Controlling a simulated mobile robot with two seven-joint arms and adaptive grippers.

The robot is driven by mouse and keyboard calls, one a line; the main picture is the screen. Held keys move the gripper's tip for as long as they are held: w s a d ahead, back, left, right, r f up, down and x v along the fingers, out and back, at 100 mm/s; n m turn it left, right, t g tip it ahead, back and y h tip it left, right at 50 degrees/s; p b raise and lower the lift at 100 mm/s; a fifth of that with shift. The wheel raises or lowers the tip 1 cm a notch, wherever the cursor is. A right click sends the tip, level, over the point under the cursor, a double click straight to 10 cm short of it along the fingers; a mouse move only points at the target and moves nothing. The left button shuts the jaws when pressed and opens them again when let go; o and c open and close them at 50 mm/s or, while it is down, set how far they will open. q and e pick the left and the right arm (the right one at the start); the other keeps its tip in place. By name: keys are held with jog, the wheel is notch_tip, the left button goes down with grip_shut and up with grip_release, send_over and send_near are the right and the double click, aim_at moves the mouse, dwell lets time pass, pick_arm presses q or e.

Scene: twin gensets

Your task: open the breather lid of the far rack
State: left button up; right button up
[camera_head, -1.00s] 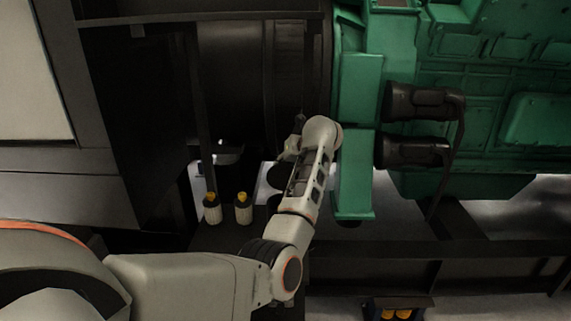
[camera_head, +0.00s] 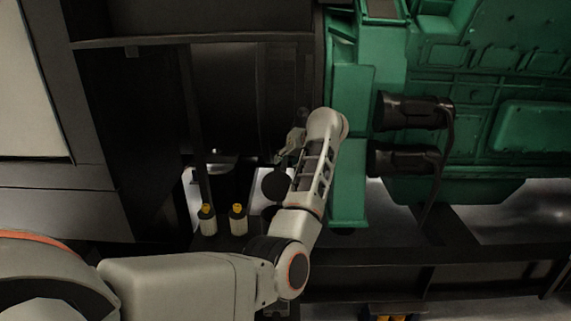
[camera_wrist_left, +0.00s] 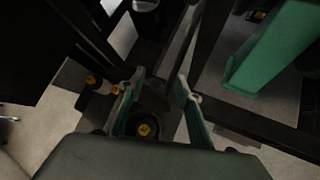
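Two pale bottles with yellow caps, left (camera_head: 207,219) and right (camera_head: 238,219), stand upright in a dark rack beside the genset's black housing. A dark round disc (camera_head: 275,185) shows right of them; I cannot tell if it is the breather lid. My left gripper (camera_head: 290,147) is above this area, partly hidden by its own wrist. In the left wrist view its two fingers (camera_wrist_left: 160,100) are apart with nothing held between them. A dark round piece with a yellow centre (camera_wrist_left: 145,129) shows below and between them. My right gripper is out of view.
The green engine (camera_head: 348,160) stands close right of my left wrist, with black cylinders (camera_head: 408,110) on its side. A dark frame rail (camera_head: 430,262) crosses below. More yellow-capped items (camera_head: 385,318) show at the bottom edge. A dark post (camera_head: 198,130) rises behind the bottles.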

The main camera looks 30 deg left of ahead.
pick_arm(q)
jog(key=shift+d+r, duration=0.25)
jog(key=shift+r, duration=0.45)
jog(key=shift+d, duration=0.1)
